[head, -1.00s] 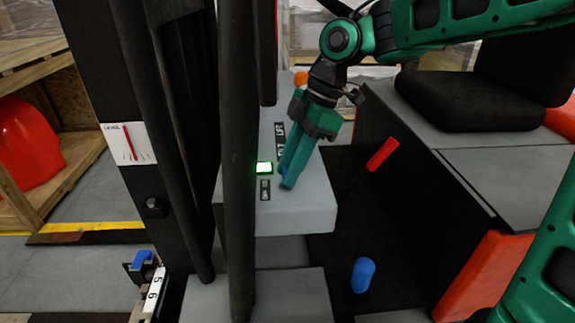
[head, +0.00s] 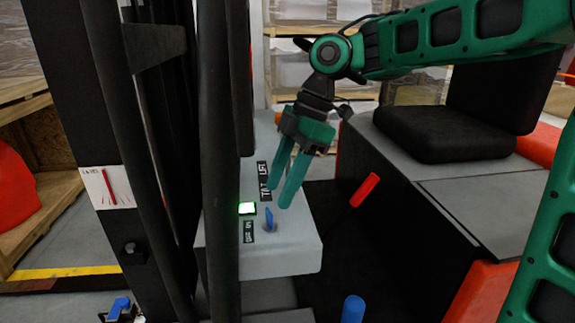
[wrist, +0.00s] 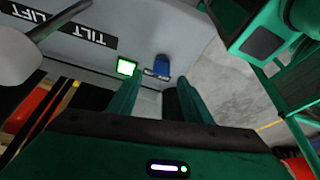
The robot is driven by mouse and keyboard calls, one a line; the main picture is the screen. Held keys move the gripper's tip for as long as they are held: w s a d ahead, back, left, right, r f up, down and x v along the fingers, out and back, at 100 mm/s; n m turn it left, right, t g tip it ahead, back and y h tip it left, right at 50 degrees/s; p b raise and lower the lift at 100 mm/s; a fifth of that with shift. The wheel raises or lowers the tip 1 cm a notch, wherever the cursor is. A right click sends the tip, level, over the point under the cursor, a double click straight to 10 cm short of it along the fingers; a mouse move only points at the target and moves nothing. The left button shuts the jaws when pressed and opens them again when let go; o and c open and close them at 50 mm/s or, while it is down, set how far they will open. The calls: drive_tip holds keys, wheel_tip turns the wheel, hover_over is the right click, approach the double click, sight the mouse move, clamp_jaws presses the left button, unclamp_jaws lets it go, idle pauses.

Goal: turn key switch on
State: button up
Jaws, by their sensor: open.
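The key switch is a small blue key (head: 269,219) standing on the front part of the grey console (head: 290,262). A lit green indicator (head: 247,208) and a small black label (head: 249,232) are beside it. In the wrist view the blue key (wrist: 161,64) lies just beyond the fingertips, right of the lit green indicator (wrist: 127,67). My gripper (head: 278,197) is open and empty, its fingers apart just above the key. In the wrist view my gripper (wrist: 158,84) shows a clear gap between its fingers. The key's exact angle is hard to tell.
Dark mast posts (head: 222,150) stand close left of the console. TILT and LIFT labels (head: 264,181) lie behind the switch; a grey lever (wrist: 30,45) shows in the wrist view.

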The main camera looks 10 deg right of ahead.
drive_tip(key=shift+v, duration=2.75)
drive_tip(key=s+d+f+m+t+h, duration=0.1)
drive_tip(key=s+d+f+m, duration=0.25)
drive_tip(key=d+m, duration=0.5)
drive_tip(key=s+d+f+m+t+h, duration=0.1)
drive_tip(key=s+d+f+m, duration=0.1)
drive_tip(key=d+f+m, duration=0.6)
drive_tip(key=s+d+f+m+h, duration=0.1)
drive_tip(key=s+d+f+m, duration=0.2)
drive_tip(key=s+d+m, duration=0.2)
drive_tip(key=s+d+f+m+g+h, duration=0.1)
drive_tip(key=s+d+f+m, duration=0.2)
drive_tip(key=s+d+m, duration=0.2)
drive_tip(key=s+d, duration=0.3)
drive_tip(key=s, duration=0.4)
drive_tip(key=shift+d+f, duration=0.2)
drive_tip(key=shift+d, duration=0.2)
